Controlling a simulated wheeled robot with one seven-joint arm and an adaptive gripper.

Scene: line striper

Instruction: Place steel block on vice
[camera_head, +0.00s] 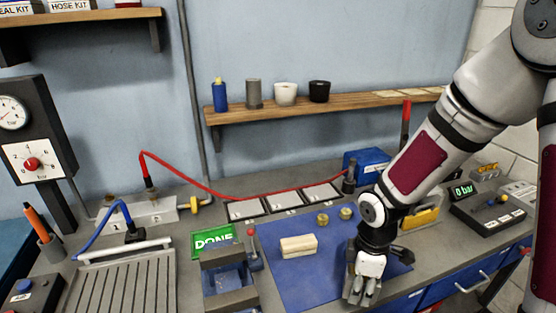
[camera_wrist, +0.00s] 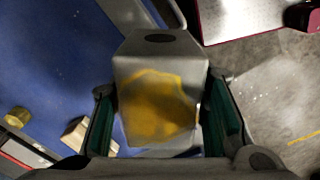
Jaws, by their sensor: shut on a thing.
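My gripper (camera_head: 361,290) is over the right part of the blue mat, near the bench's front edge. In the wrist view my gripper (camera_wrist: 163,125) has its green-padded fingers on either side of a grey steel block (camera_wrist: 160,60) with a yellow patch on its face. The gripper is shut on this block. In the head view I cannot make the block out apart from the gripper. The vice (camera_head: 229,299), grey with blue between its jaws, stands left of the mat, well left of my gripper. A small red-knobbed lever (camera_head: 252,238) is beside it.
A cream block (camera_head: 298,246) and two brass pieces (camera_head: 323,219) lie on the blue mat (camera_head: 290,285). A green "DONE" sign (camera_head: 212,240) stands behind the vice. A red hose (camera_head: 250,197) runs along the back. A ribbed tray (camera_head: 120,285) is at left.

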